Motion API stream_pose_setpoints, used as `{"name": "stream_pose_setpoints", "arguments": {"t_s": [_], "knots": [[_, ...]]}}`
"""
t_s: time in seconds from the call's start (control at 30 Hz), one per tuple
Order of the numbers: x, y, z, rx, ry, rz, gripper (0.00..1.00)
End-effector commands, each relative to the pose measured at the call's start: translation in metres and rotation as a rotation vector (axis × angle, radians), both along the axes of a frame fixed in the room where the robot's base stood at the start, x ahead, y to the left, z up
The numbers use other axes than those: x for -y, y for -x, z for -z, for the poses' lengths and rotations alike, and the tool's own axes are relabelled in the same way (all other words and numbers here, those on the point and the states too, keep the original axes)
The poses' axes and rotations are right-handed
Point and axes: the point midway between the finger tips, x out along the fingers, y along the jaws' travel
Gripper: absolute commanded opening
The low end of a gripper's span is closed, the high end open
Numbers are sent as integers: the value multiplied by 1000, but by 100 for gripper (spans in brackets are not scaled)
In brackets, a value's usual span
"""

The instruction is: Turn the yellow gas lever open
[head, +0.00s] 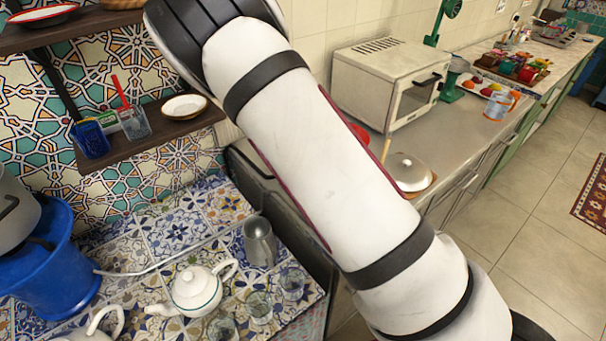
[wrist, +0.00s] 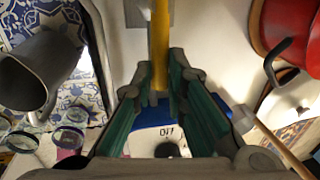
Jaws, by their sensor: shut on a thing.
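The yellow gas lever (wrist: 160,42) shows in the wrist view as an upright yellow bar at the top middle, in front of a grey metal part. My gripper (wrist: 161,88) is shut on its lower end, with one green-padded finger on each side. The fingertips hide the gripped part. Below them is a blue piece (wrist: 145,114) and a white face with dark lettering (wrist: 165,132), partly covered by the fingers. In the head view my arm fills the middle, and the lever and gripper do not show.
In the wrist view a grey metal pitcher (wrist: 38,72) is close on the left and a red pot (wrist: 285,30) on the right. In the head view a white teapot (head: 195,290) and several glasses stand on the tiled counter, beside a blue bucket (head: 55,250). A white oven (head: 388,85) stands behind my arm.

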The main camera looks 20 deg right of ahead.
Motion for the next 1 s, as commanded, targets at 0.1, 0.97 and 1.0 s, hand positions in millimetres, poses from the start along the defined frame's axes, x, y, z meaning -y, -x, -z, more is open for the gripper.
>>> {"name": "stream_pose_setpoints", "arguments": {"t_s": [0.1,0.97,1.0], "knots": [[-2,0,0,1,0,14,0],[-2,0,-2,1,-1,18,33],[-3,0,-5,1,-1,17,33]]}}
